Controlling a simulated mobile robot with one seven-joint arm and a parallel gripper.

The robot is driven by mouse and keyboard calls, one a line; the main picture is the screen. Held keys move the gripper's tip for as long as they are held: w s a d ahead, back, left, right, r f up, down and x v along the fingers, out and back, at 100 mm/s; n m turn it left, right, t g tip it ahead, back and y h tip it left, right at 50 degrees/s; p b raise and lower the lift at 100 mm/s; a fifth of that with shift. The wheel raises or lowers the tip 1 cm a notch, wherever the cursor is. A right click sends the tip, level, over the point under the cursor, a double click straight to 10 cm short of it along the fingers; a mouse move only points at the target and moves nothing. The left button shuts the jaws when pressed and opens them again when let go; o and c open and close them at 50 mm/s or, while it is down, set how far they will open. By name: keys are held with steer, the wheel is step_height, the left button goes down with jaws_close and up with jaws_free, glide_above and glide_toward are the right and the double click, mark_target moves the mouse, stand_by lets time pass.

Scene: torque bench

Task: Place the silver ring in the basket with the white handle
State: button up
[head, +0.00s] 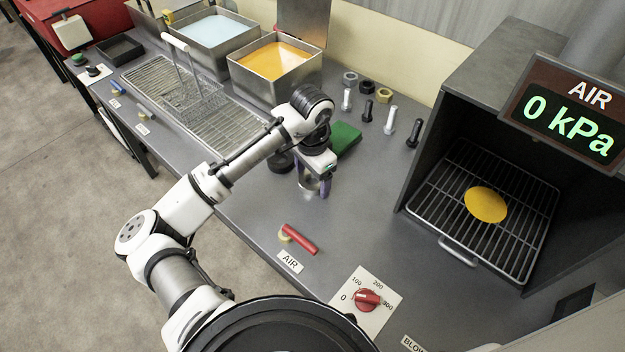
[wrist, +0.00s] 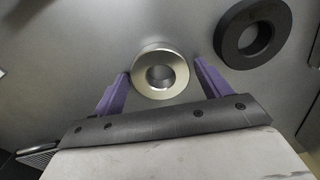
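The silver ring (wrist: 146,83) lies on the bench top in the wrist view. The two purple fingers of my gripper (wrist: 162,78) stand on either side of it, with a small gap at each side. The gripper is open. In the head view my gripper (head: 313,188) points down at the bench, and the silver ring (head: 308,183) shows partly between the fingers. The wire basket (head: 193,100) with the white handle (head: 180,42) stands on the wire rack at the back left, apart from my gripper.
A dark ring (wrist: 226,44) lies close by the silver one. A green pad (head: 346,138) and several bolts stand behind my gripper. Trays of blue (head: 213,30) and orange (head: 272,61) liquid are behind the rack (head: 232,140). A booth with a grill (head: 520,245) is at right.

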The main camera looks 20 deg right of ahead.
mark_target(312, 179)
steer(key=c, duration=1.2)
step_height(312, 179, up, 20)
steer(key=shift+r, duration=0.1)
steer(key=shift+c, duration=0.2)
